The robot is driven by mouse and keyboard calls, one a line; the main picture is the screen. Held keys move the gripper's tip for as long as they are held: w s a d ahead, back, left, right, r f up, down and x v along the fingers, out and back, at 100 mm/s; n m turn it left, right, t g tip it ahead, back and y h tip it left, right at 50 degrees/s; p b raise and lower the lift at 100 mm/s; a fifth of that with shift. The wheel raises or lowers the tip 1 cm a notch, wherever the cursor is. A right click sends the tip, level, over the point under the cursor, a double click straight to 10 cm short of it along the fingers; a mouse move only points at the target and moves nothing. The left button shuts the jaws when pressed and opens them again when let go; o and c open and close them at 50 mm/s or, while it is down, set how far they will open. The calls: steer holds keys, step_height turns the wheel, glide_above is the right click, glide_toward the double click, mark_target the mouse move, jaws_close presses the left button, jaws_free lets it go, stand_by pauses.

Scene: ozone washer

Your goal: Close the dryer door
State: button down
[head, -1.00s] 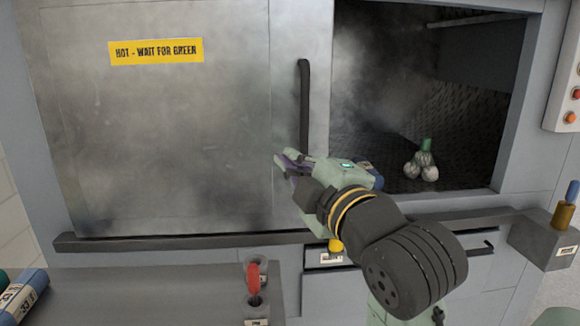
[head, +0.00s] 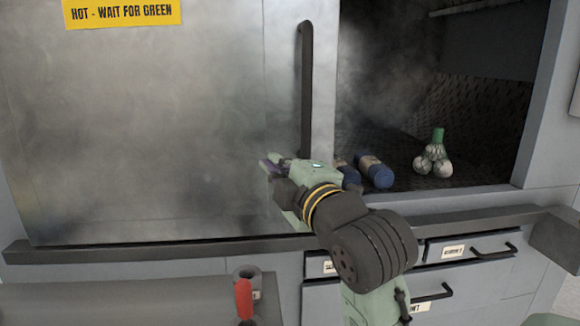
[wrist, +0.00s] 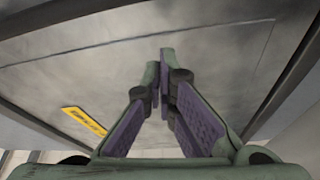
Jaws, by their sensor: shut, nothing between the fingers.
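The dryer door (head: 160,130) is a large grey sliding panel with a yellow "HOT - WAIT FOR GREEN" sign (head: 122,12). It covers the left part of the front, and the dryer opening (head: 400,110) stands uncovered to its right. A dark vertical handle (head: 306,85) runs along the door's right edge. My gripper (head: 268,166) is shut and empty, just left of and below the handle's lower end, in front of the panel. I cannot tell whether it touches the door. In the wrist view the purple-padded fingers (wrist: 165,75) meet at their tips before the panel, with the sign (wrist: 84,121) at left.
Inside the opening lie blue canisters (head: 375,170) and a netted bundle of white bulbs with a green top (head: 434,155). A dark ledge (head: 150,251) runs below the door. A red-handled lever (head: 244,298) stands in front. Drawers with handles (head: 493,250) are at lower right.

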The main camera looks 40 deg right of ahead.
steer(key=shift+w+d+f+p, duration=0.15)
steer(key=shift+d+p, duration=0.2)
steer(key=shift+d, duration=0.35)
steer(key=shift+w+d+f+p, duration=0.1)
steer(key=shift+w+d+p, duration=0.2)
steer(key=shift+d, duration=0.45)
steer(key=shift+w+d+f+p, duration=0.1)
steer(key=shift+d+p, duration=0.3)
steer(key=shift+d, duration=0.3)
steer(key=shift+s, duration=0.1)
